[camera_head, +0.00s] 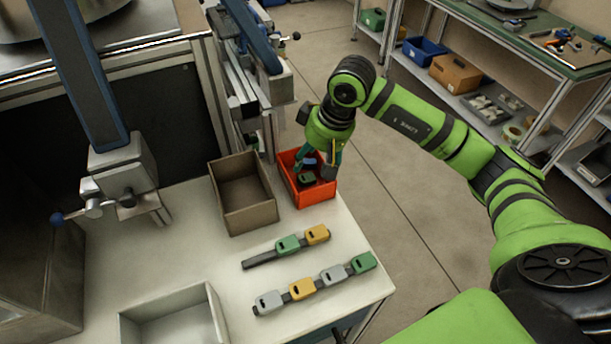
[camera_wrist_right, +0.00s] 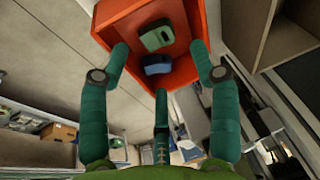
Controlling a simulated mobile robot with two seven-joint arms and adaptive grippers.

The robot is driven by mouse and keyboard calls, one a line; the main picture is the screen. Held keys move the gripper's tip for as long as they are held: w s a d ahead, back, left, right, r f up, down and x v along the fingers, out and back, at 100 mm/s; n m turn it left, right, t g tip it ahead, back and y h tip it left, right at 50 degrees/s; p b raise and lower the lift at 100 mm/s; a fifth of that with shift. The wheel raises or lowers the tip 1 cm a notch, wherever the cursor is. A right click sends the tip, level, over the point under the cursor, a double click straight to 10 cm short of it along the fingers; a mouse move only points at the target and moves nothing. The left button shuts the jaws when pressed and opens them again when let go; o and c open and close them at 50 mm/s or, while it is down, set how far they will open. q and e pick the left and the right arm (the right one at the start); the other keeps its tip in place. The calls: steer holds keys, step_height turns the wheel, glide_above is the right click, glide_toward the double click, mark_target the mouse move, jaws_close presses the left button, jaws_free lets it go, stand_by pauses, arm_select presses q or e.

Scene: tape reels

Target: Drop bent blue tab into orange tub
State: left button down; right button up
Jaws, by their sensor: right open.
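The orange tub (camera_head: 316,197) stands at the far right corner of the white table. My right gripper (camera_head: 320,164) is above it, pointing down, with its fingers spread. In the right wrist view, the blue tab (camera_wrist_right: 157,69) shows between the open fingers (camera_wrist_right: 160,60) and against the inside of the tub (camera_wrist_right: 187,72), beside a green tab (camera_wrist_right: 156,36). No finger visibly grips the blue tab. I cannot tell whether it touches the tub floor or the green tab. In the head view the blue tab (camera_head: 310,162) is partly hidden by the gripper. My left gripper is out of view.
A brown bin (camera_head: 250,214) stands left of the tub. Two grey strips with green, yellow and grey tabs (camera_head: 288,244) lie in front. A white tray (camera_head: 165,302) sits at the near edge. A metal fixture with a blue arm (camera_head: 85,75) stands at left.

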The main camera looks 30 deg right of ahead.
steer(key=v, duration=1.2)
steer(key=shift+s+f, duration=0.1)
